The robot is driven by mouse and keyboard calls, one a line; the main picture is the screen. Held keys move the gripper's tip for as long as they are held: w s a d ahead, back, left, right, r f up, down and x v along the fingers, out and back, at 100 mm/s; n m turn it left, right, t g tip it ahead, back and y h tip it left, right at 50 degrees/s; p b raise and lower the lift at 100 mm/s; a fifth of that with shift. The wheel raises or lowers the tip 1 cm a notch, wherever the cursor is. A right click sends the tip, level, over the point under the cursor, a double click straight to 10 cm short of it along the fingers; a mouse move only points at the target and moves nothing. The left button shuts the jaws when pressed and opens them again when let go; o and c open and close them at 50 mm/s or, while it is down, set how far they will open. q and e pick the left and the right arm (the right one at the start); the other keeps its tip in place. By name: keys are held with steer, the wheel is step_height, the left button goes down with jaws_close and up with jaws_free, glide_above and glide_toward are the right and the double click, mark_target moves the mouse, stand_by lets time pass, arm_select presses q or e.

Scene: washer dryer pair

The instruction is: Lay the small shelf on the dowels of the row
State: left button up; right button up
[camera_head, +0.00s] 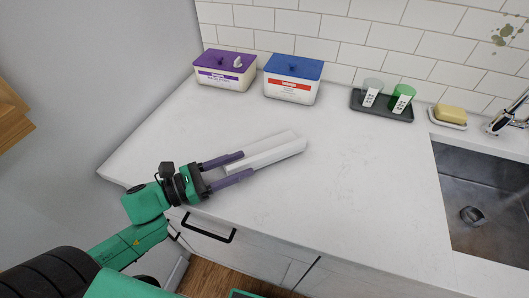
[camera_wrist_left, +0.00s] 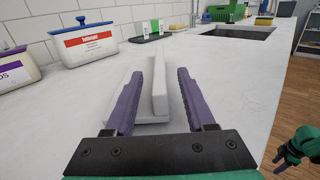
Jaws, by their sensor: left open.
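A small white shelf (camera_head: 265,152) lies on the white countertop. It has a flat board and a raised strip along it. My left gripper (camera_head: 240,166) is open at the shelf's near-left end, its purple fingers low over the counter. In the left wrist view the shelf's raised strip (camera_wrist_left: 160,90) stands between the two spread fingers (camera_wrist_left: 158,100), closer to the right one. I cannot tell whether a finger touches it. No row of dowels is visible.
A purple-lidded box (camera_head: 225,75) and a blue-lidded box (camera_head: 292,82) stand by the tiled wall. A dark tray (camera_head: 382,111) with two containers, a soap dish (camera_head: 448,122) and a sink (camera_head: 480,205) are to the right. The counter (camera_head: 350,190) between is clear.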

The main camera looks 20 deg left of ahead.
arm_select(q)
steer(key=x, duration=0.3)
steer(key=shift+a, duration=0.1)
jaws_close()
step_height(320, 180, up, 10)
steer(key=shift+r+p, duration=0.1)
steer(key=shift+p, duration=0.2)
